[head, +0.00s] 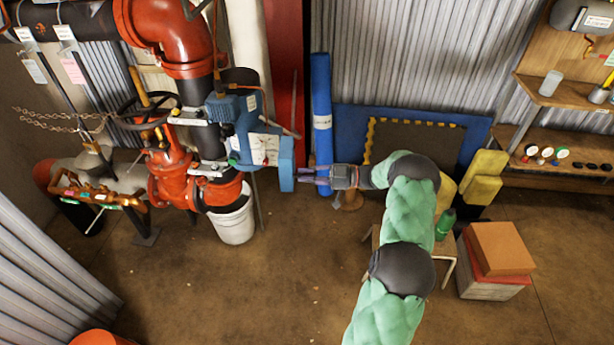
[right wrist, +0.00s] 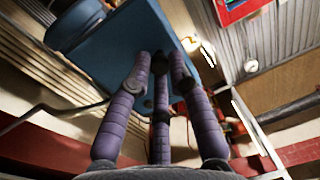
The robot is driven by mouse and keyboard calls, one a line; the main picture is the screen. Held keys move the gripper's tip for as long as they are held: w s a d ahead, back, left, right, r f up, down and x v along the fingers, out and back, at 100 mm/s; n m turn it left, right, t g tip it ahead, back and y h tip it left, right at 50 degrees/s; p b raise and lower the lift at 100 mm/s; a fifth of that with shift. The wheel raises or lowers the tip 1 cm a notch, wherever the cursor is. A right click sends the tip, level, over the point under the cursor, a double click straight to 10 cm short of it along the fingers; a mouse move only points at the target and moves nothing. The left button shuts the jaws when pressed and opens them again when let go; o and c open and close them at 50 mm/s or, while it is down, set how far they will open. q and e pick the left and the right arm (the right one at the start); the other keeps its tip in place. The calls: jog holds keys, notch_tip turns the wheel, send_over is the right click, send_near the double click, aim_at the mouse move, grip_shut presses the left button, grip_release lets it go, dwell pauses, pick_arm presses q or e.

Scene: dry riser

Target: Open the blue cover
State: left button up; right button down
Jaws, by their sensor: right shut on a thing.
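The blue cover (head: 287,163) stands out at the right side of a blue box (head: 243,112) on the red pipework. A pale panel (head: 263,149) shows between the box and the cover. My right gripper (head: 304,176) reaches in from the right and is shut on the cover's edge. In the right wrist view, the purple fingers (right wrist: 160,62) come together at the lower edge of the blue cover (right wrist: 115,50). The exact contact is partly hidden behind the fingers. My left gripper is not in view.
A blue rolled mat (head: 321,120) stands upright just behind my right gripper. A white bucket (head: 234,222) sits under the pipework. A small table with a green bottle (head: 446,223) and stacked boxes (head: 497,250) are at the right. The floor in front is clear.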

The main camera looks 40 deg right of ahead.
jog(key=c, duration=1.1)
grip_release()
jog(key=shift+w, duration=0.1)
jog(key=shift+c, duration=0.2)
jog(key=v, duration=1.2)
